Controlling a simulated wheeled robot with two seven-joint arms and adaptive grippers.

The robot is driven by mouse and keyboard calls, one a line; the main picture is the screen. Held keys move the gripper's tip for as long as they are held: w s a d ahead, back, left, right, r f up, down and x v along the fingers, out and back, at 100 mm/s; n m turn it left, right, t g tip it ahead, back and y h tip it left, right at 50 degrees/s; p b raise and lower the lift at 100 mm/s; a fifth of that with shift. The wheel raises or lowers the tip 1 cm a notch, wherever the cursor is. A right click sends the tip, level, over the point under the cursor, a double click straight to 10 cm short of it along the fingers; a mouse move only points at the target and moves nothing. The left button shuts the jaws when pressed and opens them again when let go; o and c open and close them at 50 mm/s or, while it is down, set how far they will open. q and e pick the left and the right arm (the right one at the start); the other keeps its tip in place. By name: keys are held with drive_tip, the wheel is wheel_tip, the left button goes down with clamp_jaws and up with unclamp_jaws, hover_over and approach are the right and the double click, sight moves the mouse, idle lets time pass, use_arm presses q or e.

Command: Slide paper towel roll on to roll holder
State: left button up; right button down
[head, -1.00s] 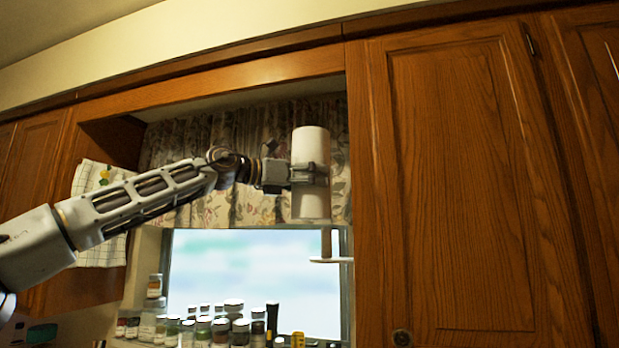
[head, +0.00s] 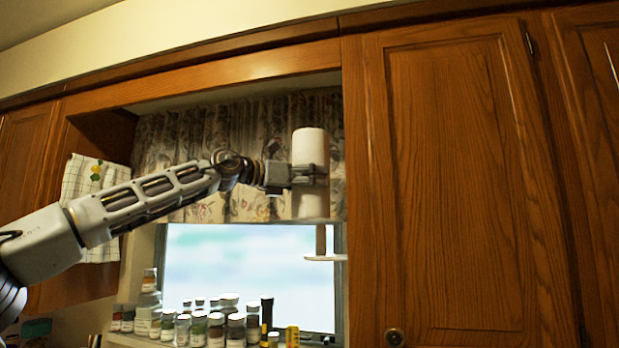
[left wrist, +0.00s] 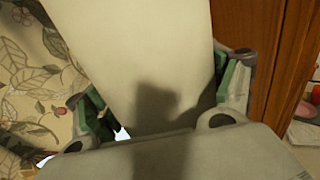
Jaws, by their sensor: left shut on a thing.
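The white paper towel roll (head: 311,148) is upright, high in front of the window curtain. My left gripper (head: 310,174) is shut around the roll's middle and holds it from the left. In the left wrist view, the roll (left wrist: 140,50) fills the space between the two fingers of my left gripper (left wrist: 165,95). The roll holder (head: 325,257) shows below the roll as a short post over a flat round base, beside the cabinet's left edge. The upper part of the post is hidden or inside the roll; I cannot tell which. My right gripper is not in view.
A wooden cabinet (head: 450,180) stands close to the right of the roll. A floral curtain (head: 260,135) hangs behind it. Several spice jars (head: 215,328) line the sill below. A checked towel (head: 92,190) hangs at the left.

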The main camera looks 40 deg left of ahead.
use_arm(q)
drive_tip(key=w+p, duration=0.1)
drive_tip(key=w+a+p, duration=0.1)
drive_tip(key=w, duration=0.1)
drive_tip(key=w+p, duration=0.1)
drive_tip(key=w, duration=0.1)
drive_tip(key=shift+a, duration=0.3)
idle(0.9)
drive_tip(key=shift+w, duration=0.25)
drive_tip(key=shift+w+a+f+b, duration=0.15)
drive_tip(key=shift+f+b, duration=0.3)
drive_tip(key=shift+f, duration=0.35)
drive_tip(key=shift+f+b, duration=1.2)
drive_tip(key=shift+f, duration=0.55)
drive_tip(key=shift+f+b, duration=1.3)
drive_tip(key=shift+f, duration=0.55)
drive_tip(key=shift+f, duration=0.2)
